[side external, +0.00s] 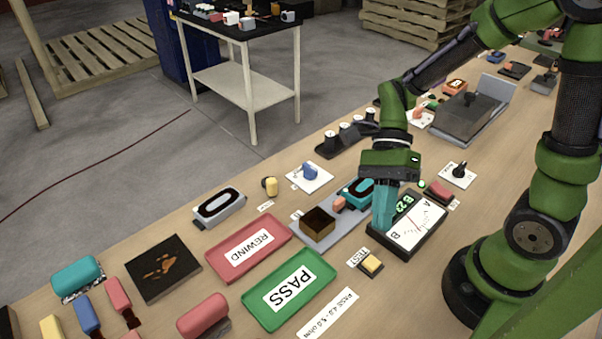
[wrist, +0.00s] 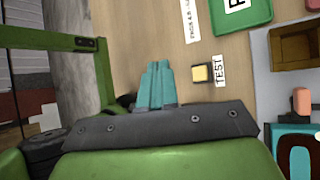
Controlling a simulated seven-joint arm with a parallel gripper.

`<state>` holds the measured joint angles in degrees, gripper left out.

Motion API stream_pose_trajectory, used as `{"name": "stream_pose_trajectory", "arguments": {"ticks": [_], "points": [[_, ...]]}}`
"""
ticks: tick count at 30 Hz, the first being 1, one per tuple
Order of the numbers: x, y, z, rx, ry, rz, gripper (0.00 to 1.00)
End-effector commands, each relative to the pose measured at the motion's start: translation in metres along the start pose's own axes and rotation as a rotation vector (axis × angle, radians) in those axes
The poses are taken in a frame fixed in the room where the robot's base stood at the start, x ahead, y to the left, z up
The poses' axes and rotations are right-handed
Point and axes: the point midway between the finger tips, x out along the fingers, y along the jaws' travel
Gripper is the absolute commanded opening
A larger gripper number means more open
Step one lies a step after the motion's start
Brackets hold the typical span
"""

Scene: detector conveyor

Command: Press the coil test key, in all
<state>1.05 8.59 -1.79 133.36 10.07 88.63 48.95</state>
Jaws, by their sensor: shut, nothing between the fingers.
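The test key is a yellow square button (side external: 371,262) on a dark base, beside a TEST label, in front of the meter in the side view. The key also shows in the wrist view (wrist: 201,74), to the right of my fingertips. My gripper (side external: 383,222) points down with its teal fingers shut and empty. It overlaps the left end of the black meter (side external: 422,236) in the side view; its exact height is unclear. In the wrist view the closed fingers (wrist: 157,66) lie apart from the key.
A green PASS tray (side external: 322,265) and a red REWIND tray (side external: 274,228) lie to the left. A paper strip (side external: 328,314) lies in front. Bare bench surrounds the key's right side.

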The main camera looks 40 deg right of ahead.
Motion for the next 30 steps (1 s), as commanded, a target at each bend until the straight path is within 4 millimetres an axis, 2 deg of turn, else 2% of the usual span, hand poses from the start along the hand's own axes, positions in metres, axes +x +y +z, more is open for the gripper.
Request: {"name": "stream_pose_trajectory", "arguments": {"ticks": [14, 30], "points": [[0.006, -0.004, -0.005, 0.001, 0.003, 0.001, 0.00], [0.053, -0.039, -0.040, 0.000, 0.003, 0.000, 0.00]]}}
